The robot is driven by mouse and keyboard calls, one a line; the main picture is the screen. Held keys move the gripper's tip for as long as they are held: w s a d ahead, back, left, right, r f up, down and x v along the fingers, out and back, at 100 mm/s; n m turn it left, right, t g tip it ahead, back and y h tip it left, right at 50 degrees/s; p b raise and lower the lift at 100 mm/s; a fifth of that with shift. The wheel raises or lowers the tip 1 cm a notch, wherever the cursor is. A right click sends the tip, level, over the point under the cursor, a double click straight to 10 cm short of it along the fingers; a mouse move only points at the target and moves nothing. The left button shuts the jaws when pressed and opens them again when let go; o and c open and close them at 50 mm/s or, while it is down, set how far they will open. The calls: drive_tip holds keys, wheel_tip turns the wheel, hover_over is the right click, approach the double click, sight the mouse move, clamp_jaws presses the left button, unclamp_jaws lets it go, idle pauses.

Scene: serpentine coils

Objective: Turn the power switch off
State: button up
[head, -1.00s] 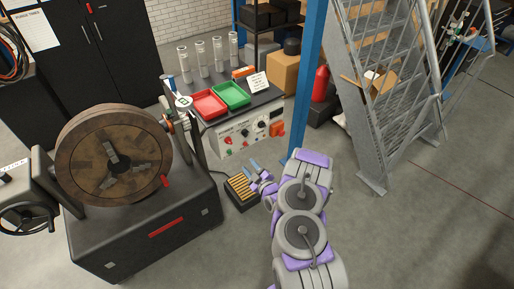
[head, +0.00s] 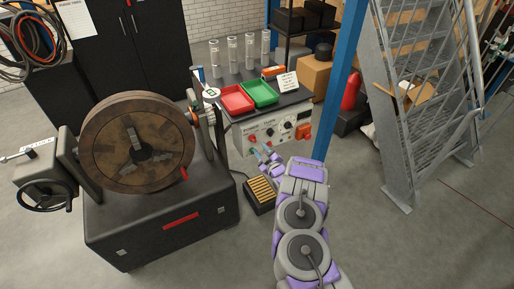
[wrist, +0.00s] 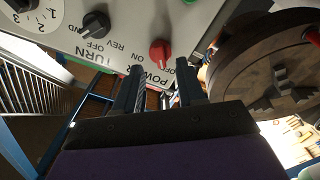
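The power switch is a red knob (wrist: 160,52) on a pale panel (wrist: 110,14), with ON and OFF lettered beside it and POWER below, seen turned over in the wrist view. Which mark the knob points to is unclear. In the head view the red knob (head: 253,139) shows small at the left of the control box's front (head: 243,150). My gripper (wrist: 160,82) is open, its two dark fingers apart and empty. The fingertips point at the knob from just short of it, with the knob between their lines. My gripper (head: 268,152) also shows close before the box.
A large brown coil wheel (head: 138,143) stands to the left. A slotted dark box (head: 262,193) lies on the floor below my gripper. A blue post (head: 338,80) stands to the right.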

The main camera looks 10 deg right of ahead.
sight(254, 141)
drive_tip(key=shift+b+x, duration=0.45)
drive_tip(key=shift+x, duration=1.55)
drive_tip(key=shift+a, duration=0.1)
clamp_jaws()
